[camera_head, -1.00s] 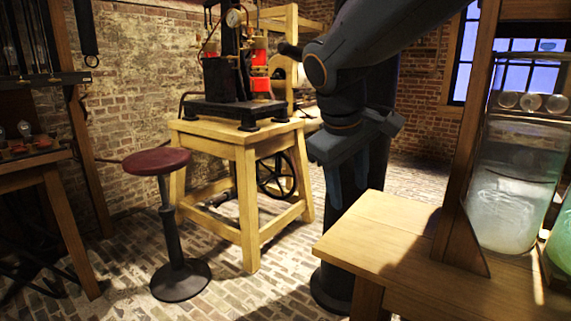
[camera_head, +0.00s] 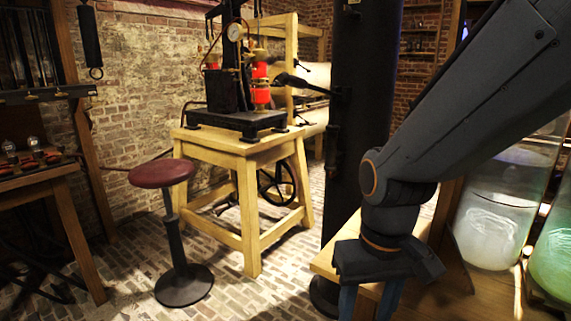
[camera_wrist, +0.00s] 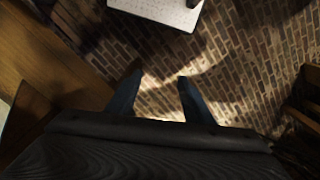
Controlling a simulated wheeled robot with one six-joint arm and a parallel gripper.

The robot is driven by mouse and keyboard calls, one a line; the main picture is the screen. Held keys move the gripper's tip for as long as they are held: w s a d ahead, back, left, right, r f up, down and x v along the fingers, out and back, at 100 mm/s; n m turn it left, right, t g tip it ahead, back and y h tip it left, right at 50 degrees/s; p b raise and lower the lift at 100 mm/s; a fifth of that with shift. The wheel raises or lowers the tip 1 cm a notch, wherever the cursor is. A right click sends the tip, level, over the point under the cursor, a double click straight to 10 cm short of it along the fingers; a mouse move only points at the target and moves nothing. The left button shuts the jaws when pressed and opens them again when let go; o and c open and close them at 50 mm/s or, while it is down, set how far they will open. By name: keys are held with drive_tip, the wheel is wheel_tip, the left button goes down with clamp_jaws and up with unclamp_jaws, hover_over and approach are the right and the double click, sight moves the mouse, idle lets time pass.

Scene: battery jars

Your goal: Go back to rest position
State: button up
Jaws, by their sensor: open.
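My gripper (camera_head: 371,303) hangs downward at the lower right of the head view, in front of the wooden bench (camera_head: 345,262) that holds the jars. Its two blue fingers are apart with nothing between them. In the wrist view my gripper (camera_wrist: 157,92) also shows open, its fingers spread above the brick floor (camera_wrist: 235,75). A glass jar with pale cloudy liquid (camera_head: 494,215) stands on the bench, right of my gripper. A second jar with green liquid (camera_head: 553,250) stands at the right edge, partly cut off.
A round red stool (camera_head: 162,173) and a wooden stand (camera_head: 247,190) with a black press (camera_head: 236,120) are to the left. A dark column (camera_head: 357,130) rises behind my arm. A side table (camera_head: 40,177) is at far left. Floor between stool and bench is clear.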

drive_tip(key=d+r+m+p, duration=0.1)
drive_tip(key=d+r+p, duration=0.4)
drive_tip(key=p, duration=0.4)
drive_tip(key=shift+s+d+r+m, duration=0.3)
drive_tip(key=shift+s+d+r, duration=0.1)
drive_tip(key=shift+d, duration=0.1)
